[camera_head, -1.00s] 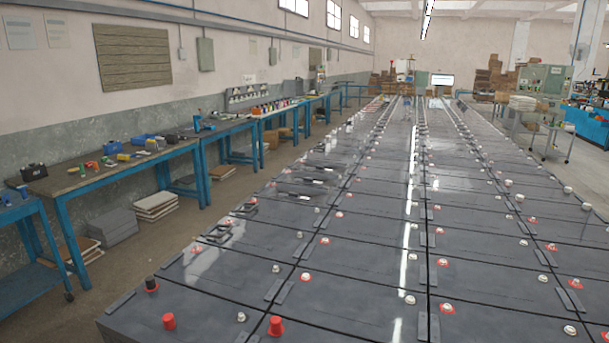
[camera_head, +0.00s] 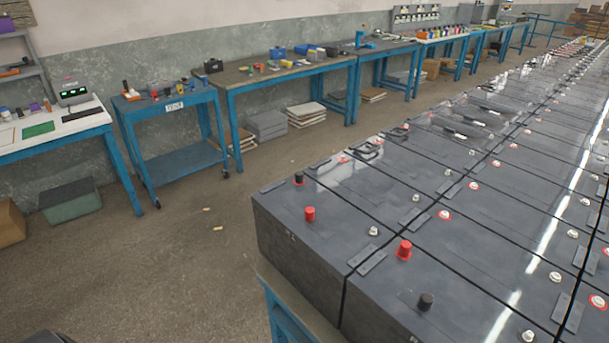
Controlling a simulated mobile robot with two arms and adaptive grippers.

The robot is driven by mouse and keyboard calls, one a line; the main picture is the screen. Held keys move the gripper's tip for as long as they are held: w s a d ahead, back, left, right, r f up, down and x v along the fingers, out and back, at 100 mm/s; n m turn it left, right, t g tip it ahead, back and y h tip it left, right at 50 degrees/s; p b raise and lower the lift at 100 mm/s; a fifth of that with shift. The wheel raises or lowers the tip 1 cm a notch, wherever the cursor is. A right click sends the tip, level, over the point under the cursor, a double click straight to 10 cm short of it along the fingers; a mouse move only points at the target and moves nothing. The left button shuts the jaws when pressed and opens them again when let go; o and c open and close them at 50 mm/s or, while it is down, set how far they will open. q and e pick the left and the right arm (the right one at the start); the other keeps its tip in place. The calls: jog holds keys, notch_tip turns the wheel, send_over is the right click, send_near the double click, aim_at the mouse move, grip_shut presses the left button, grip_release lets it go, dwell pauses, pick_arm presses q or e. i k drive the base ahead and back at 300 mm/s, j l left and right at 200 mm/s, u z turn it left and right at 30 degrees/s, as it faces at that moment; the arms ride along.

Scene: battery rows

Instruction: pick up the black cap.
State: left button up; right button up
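A black cap (camera_head: 426,301) sits upright on top of the nearest battery, close to the bottom of the view. Another, smaller-looking black cap (camera_head: 298,179) stands on the far left part of the end battery (camera_head: 340,211), by a red ring. Red caps stand on the batteries too: one on the end battery (camera_head: 310,214) and one on the nearer battery (camera_head: 404,250). Neither of my grippers is in view.
Battery rows fill the right side. A blue frame (camera_head: 287,317) stands against the near battery side at the bottom. Blue workbenches (camera_head: 290,72) and a blue cart (camera_head: 180,160) line the wall. The floor (camera_head: 190,280) between is mostly clear.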

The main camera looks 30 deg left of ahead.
aim_at(299, 174)
jog(key=z, duration=0.2)
jog(key=j+z, duration=0.4)
jog(key=j, duration=0.15)
jog(key=j+z, duration=0.4)
jog(key=k+j, duration=0.05)
jog(key=j, duration=0.05)
